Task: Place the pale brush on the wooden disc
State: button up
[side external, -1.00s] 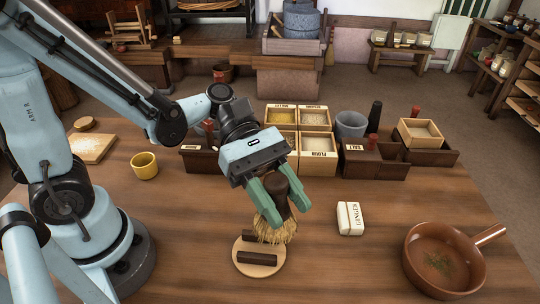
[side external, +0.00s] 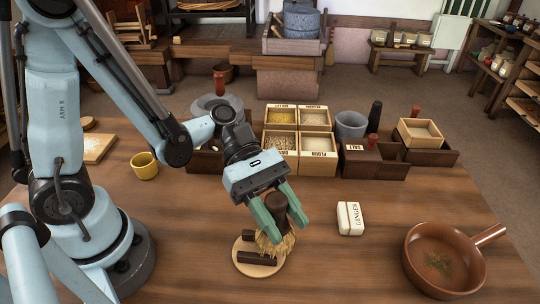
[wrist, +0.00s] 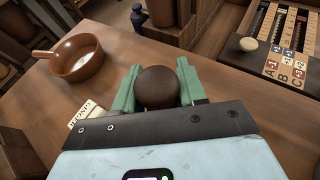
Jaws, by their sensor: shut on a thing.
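The pale brush (side external: 281,246) has straw bristles and a dark handle. It is upright, bristles down, over the right part of the wooden disc (side external: 262,271). The disc is round and light, with two dark bars across its top. The bristles overlap the disc and one bar in the side view; I cannot tell whether they touch. My gripper (side external: 288,234) is shut on the brush, its green fingers on either side of the handle. In the wrist view, the round dark top of the brush (wrist: 157,87) sits between the fingers of my gripper (wrist: 157,70).
A white labelled block (side external: 350,218) lies to the right, and a brown pan (side external: 420,262) further right. A yellow cup (side external: 144,166) stands at the left. Labelled wooden boxes (side external: 318,164) and a grey pot (side external: 350,126) stand behind. The table around the disc is clear.

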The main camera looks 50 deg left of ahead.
jog(key=shift+f, duration=0.6)
jog(key=o, duration=1.1)
jog(key=shift+r, duration=0.1)
